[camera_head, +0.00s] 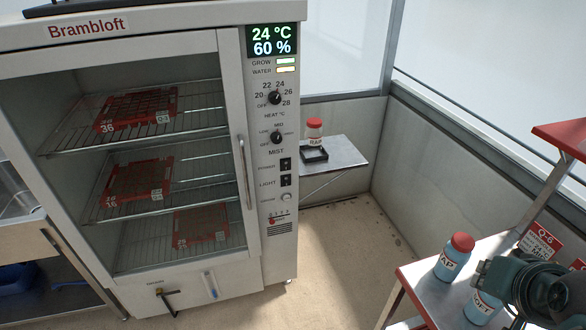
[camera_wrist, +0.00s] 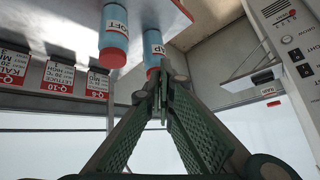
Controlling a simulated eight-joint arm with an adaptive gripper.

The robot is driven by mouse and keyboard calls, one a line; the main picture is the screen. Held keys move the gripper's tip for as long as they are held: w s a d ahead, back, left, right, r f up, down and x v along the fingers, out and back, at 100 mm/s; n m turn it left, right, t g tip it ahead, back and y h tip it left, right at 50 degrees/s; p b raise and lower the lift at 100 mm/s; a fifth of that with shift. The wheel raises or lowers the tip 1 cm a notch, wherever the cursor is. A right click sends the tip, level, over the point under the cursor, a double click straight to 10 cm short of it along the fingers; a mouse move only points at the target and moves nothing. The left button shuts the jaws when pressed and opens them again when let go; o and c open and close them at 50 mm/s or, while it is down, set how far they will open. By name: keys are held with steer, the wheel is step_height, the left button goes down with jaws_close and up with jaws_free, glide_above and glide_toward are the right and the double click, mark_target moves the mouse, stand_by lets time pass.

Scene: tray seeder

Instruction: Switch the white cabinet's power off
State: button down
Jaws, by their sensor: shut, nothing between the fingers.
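The white cabinet (camera_head: 233,120) stands at the left in the head view, its glass door shut with red trays on wire shelves inside. Its right-hand panel has a lit display (camera_head: 272,40) reading 24 °C and 60 %. The small black power switch (camera_head: 286,164) sits below the mist knob, above the light switch (camera_head: 286,180). Its rocker position is too small to tell. My gripper (camera_wrist: 163,88) is shut and empty in the wrist view. In the head view it is at the lower right, well away from the cabinet. The switches also show, upside down, at the wrist view's right.
A red-and-white bench (camera_head: 420,285) at the lower right carries blue bottles, RAP (camera_head: 453,257) and OFT (camera_head: 482,308), close to my gripper. A small wall shelf (camera_head: 340,154) holds a red-capped jar (camera_head: 314,129) and a black frame. Floor between cabinet and bench is clear.

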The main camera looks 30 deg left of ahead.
steer(key=w+a+m+t+y+p, duration=0.1)
steer(key=w+a+m+y, duration=0.15)
steer(key=w+a, duration=0.85)
steer(key=w+a+m+t+y+p, duration=0.1)
steer(key=w+a+y, duration=0.2)
steer(key=w+a, duration=0.8)
steer(key=s+a+f+m+y, duration=0.1)
steer(key=a+f, duration=0.2)
steer(key=a, duration=0.6)
steer(key=s+a+f+m+y+p, duration=0.1)
steer(key=s+a+f+m+y, duration=0.1)
steer(key=a, duration=0.8)
steer(key=s+a+f+m+t+y+p, duration=0.1)
steer(key=a+f, duration=0.4)
steer(key=a, duration=0.5)
steer(key=shift+s+a+m, duration=0.15)
steer(key=shift+s+m, duration=0.2)
steer(key=shift+y, duration=0.25)
steer(key=b, duration=0.1)
glide_toward(286, 165)
steer(key=w+a+f, duration=0.1)
steer(key=w+a, duration=0.1)
steer(key=w, duration=0.2)
steer(key=shift+x, duration=0.95)
